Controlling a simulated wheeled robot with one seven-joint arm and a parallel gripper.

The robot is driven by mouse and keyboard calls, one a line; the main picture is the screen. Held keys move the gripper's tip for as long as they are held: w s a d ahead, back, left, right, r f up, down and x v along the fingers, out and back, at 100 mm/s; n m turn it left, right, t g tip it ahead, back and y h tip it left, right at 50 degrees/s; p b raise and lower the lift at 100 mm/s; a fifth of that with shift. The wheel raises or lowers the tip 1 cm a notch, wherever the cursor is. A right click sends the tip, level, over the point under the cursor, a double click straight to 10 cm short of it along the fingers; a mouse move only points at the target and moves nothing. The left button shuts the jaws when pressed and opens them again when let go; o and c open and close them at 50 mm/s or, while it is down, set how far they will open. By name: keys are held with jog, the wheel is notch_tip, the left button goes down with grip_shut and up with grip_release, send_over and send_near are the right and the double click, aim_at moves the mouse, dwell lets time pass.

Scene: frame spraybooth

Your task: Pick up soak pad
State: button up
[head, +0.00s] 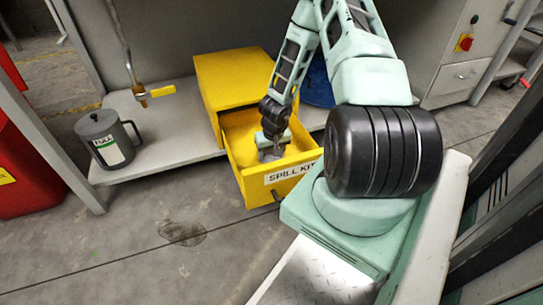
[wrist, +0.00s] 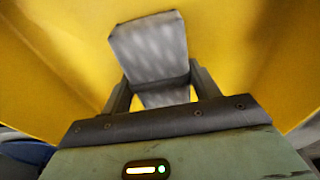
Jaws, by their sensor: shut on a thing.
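The soak pad (wrist: 148,47) is a light grey, quilted-looking slab in the wrist view. My gripper (wrist: 160,88) is shut on it, with one dark finger on each side. In the head view my gripper (head: 271,150) points down inside the open yellow drawer (head: 236,173) labelled "SPILL KIT". The grey pad (head: 270,156) shows there only in small part below my gripper. I cannot tell whether it touches the drawer floor.
The drawer extends from a yellow box (head: 235,78) on a grey shelf (head: 180,120). A grey jug (head: 105,139) marked "FULL" stands left, near a tap with a yellow handle (head: 161,90). A red bin (head: 25,160) is at far left. The floor in front is clear, with a dark stain.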

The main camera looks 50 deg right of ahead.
aim_at(271, 153)
jog(key=shift+r, duration=0.1)
notch_tip(271, 153, up, 10)
jog(key=p, duration=0.6)
jog(key=shift+p, duration=0.4)
jog(key=shift+o, duration=1.4)
jog(key=shift+c, duration=0.5)
